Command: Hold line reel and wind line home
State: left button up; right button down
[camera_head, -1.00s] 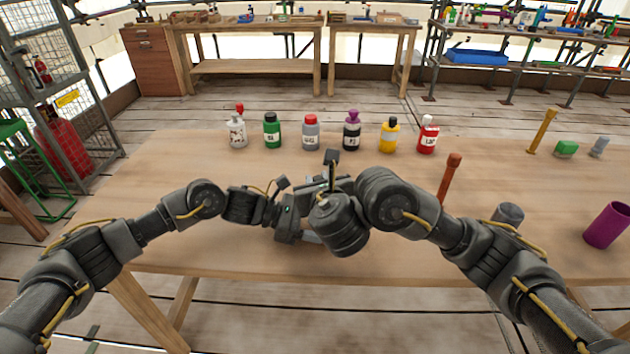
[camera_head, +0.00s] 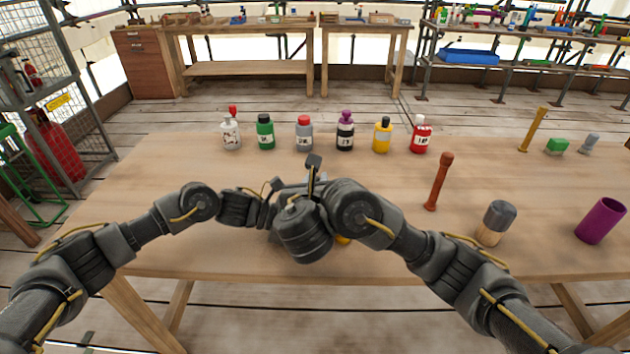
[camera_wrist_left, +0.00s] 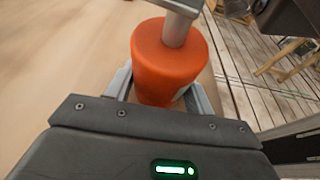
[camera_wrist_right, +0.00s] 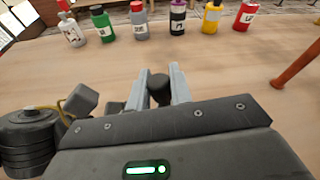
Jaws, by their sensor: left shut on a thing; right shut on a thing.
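In the left wrist view my left gripper (camera_wrist_left: 160,88) is shut on the orange reel handle (camera_wrist_left: 168,58), with one finger on each side. A grey metal rod (camera_wrist_left: 180,28) enters the top of the handle. In the right wrist view my right gripper (camera_wrist_right: 158,78) is shut on a dark round knob (camera_wrist_right: 159,92) between its fingers. In the head view both hands meet above the near middle of the table, and my right wrist covers most of the reel. I cannot see the line or the reel's drum clearly.
Several bottles, including a green one (camera_head: 265,133) and a red one (camera_head: 421,135), stand in a row at the back of the table (camera_head: 170,165). To the right are a brown post (camera_head: 438,182), a dark-topped cylinder (camera_head: 496,222) and a purple cup (camera_head: 600,220). The table's left part is clear.

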jog(key=c, duration=1.2)
grip_release()
jog(key=shift+c, duration=0.2)
notch_tip(320, 180, up, 10)
